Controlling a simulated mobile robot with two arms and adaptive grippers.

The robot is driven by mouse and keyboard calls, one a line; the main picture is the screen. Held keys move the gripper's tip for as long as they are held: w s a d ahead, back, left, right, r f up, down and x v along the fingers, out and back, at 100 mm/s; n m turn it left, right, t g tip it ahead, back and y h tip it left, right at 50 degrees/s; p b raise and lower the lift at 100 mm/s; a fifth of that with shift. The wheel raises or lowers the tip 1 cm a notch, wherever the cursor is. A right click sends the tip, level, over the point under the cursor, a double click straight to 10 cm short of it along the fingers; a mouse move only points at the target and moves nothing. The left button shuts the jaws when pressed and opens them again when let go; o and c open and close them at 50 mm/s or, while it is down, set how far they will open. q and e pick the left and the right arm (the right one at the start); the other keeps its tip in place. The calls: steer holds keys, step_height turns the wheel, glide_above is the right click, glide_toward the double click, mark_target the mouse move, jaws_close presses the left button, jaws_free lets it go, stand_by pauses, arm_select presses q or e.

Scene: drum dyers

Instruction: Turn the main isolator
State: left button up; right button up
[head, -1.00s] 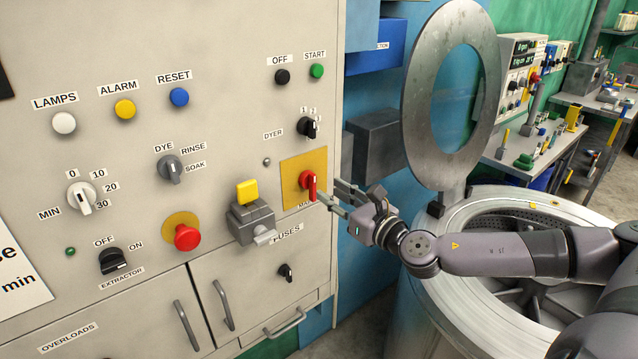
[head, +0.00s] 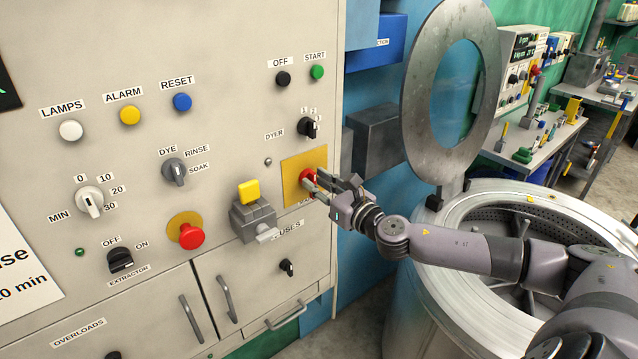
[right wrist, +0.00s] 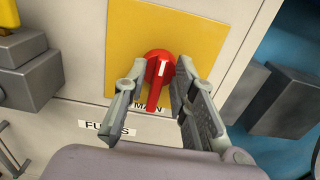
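The main isolator is a red rotary handle (head: 306,177) on a yellow plate (head: 291,187) at the lower right of the grey panel. In the right wrist view the red handle (right wrist: 159,78) points down and has a white mark; its plate (right wrist: 125,40) sits behind it. My right gripper (head: 313,180) is at the handle and partly hides it in the head view. In the right wrist view its fingers (right wrist: 160,78) stand apart on either side of the handle, with a small gap showing on each side. My left gripper is not in view.
A red stop button (head: 190,237) is farther left. A grey box (head: 377,140) is on the blue wall to the right. The round drum (head: 450,225) stands below my right arm.

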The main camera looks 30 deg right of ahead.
jaws_close()
stand_by(0.5)
steer(key=m+b, duration=0.1)
steer(key=m, duration=0.3)
steer(key=shift+d+f+b, duration=0.1)
steer(key=shift+f+b, duration=0.05)
steer(key=shift+b, duration=0.15)
steer(key=m, duration=0.4)
steer(key=shift+d+m+b, duration=0.1)
steer(key=shift+m+b, duration=0.2)
steer(key=shift+b, duration=0.1)
steer(key=m+p, duration=0.1)
steer(key=m, duration=0.8)
steer(key=shift+d+f, duration=0.1)
steer(key=shift+f, duration=0.05)
steer(key=shift+m, duration=0.3)
